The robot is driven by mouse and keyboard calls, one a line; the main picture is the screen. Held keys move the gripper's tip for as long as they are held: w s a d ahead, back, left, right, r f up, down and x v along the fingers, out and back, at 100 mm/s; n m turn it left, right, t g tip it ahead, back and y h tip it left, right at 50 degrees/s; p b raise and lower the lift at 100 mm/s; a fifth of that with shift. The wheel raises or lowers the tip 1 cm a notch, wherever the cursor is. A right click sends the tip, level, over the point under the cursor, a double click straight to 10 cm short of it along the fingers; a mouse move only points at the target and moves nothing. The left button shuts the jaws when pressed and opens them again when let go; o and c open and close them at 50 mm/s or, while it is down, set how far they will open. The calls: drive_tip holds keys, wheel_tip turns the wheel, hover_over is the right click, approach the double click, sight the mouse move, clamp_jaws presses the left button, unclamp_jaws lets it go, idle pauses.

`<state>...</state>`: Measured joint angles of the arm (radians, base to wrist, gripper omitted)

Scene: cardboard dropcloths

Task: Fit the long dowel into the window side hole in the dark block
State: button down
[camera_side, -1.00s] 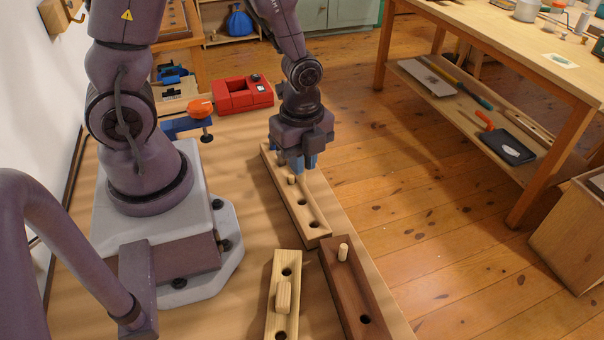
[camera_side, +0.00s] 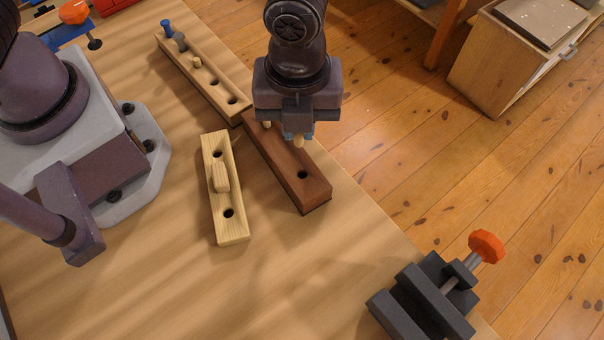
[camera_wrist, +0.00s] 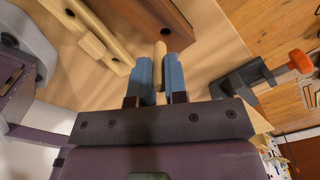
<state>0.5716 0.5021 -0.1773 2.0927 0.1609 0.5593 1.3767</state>
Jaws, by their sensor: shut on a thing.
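The dark block (camera_side: 285,160) lies on the bench, with an open hole (camera_side: 303,174) near its near end. A short pale peg (camera_side: 267,124) stands at its far end, partly behind my gripper. My gripper (camera_side: 298,135) has blue fingertips and is shut on a pale wooden dowel (camera_side: 299,141), over the far half of the dark block. In the wrist view the dowel (camera_wrist: 160,54) stands between the blue fingers, and the dark block (camera_wrist: 150,14) and its open hole (camera_wrist: 180,31) show beyond. The dowel's lower end appears clear of the open hole.
A pale block (camera_side: 232,220) with two holes and a wooden piece (camera_side: 219,177) across its middle lies left. A long block (camera_side: 222,78) behind holds blue, grey and wooden pegs and has two open holes. A dark vise (camera_side: 425,300) with an orange knob sits front right.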

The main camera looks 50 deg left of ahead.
sight(302, 166)
drive_tip(key=shift+m, duration=0.4)
drive_tip(key=f, duration=0.1)
drive_tip(key=d+f, duration=0.1)
drive_tip(key=f, duration=0.2)
drive_tip(key=shift+s+d, duration=0.35)
drive_tip(key=shift+s, duration=0.05)
drive_tip(key=shift+f, duration=2.05)
drive_tip(key=shift+f, duration=0.15)
drive_tip(key=c, duration=1.1)
unclamp_jaws()
drive_tip(key=shift+c, duration=0.2)
